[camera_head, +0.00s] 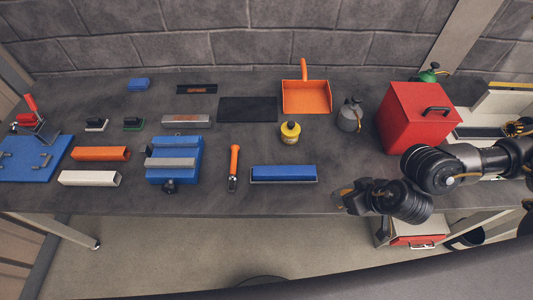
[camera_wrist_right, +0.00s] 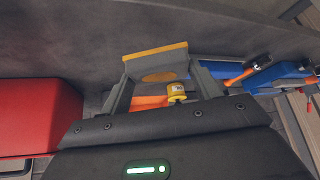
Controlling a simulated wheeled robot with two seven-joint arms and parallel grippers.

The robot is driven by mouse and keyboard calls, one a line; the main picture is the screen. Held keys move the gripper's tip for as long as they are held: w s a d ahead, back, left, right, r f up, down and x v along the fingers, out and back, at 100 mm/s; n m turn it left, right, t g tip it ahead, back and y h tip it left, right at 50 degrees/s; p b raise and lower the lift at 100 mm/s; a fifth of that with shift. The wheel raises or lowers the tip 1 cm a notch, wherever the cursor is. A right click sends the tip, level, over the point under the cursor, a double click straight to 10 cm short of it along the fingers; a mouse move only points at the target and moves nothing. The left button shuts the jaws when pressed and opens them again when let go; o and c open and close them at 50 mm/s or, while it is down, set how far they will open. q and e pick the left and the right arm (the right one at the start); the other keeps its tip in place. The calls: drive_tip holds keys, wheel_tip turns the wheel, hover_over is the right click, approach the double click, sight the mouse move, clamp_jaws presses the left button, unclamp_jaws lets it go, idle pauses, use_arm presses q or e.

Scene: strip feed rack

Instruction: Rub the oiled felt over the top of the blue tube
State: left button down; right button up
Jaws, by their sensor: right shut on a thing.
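The blue tube (camera_head: 283,173) is a long blue bar lying on a thin grey base at the front middle of the bench. It shows partly in the right wrist view (camera_wrist_right: 222,71), behind my finger. My right gripper (camera_head: 345,196) is shut on a grey pad with yellow-orange edging (camera_wrist_right: 157,63), which looks like the felt. An orange-yellow oval patch shows on the pad. The gripper is to the right of the tube's right end, apart from it, near the bench's front edge. My left gripper is not in view.
An orange-handled tool (camera_head: 234,167) lies left of the blue tube. A blue fixture (camera_head: 186,146) stands further left. A yellow can (camera_head: 290,132), grey oil can (camera_head: 350,117) and red box (camera_head: 413,112) stand behind. The bench between tube and gripper is clear.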

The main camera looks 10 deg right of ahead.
sight(339, 189)
drive_tip(key=shift+w+a+r+n+y, duration=0.4)
drive_tip(key=shift+w+a+r+n, duration=0.2)
drive_tip(key=shift+w+a+r, duration=0.45)
drive_tip(key=w+a+r+n+g+y, duration=0.2)
drive_tip(key=w+a+r+n, duration=0.3)
drive_tip(key=w+a+r, duration=0.15)
drive_tip(key=shift+n+y, duration=0.3)
drive_tip(key=shift+n, duration=0.3)
drive_tip(key=d+b, duration=0.1)
drive_tip(key=b, duration=0.1)
drive_tip(key=d+b, duration=0.2)
drive_tip(key=d+f+b, duration=0.1)
drive_tip(key=b, duration=0.1)
drive_tip(key=shift+w+d, duration=0.25)
drive_tip(key=shift+w, duration=0.15)
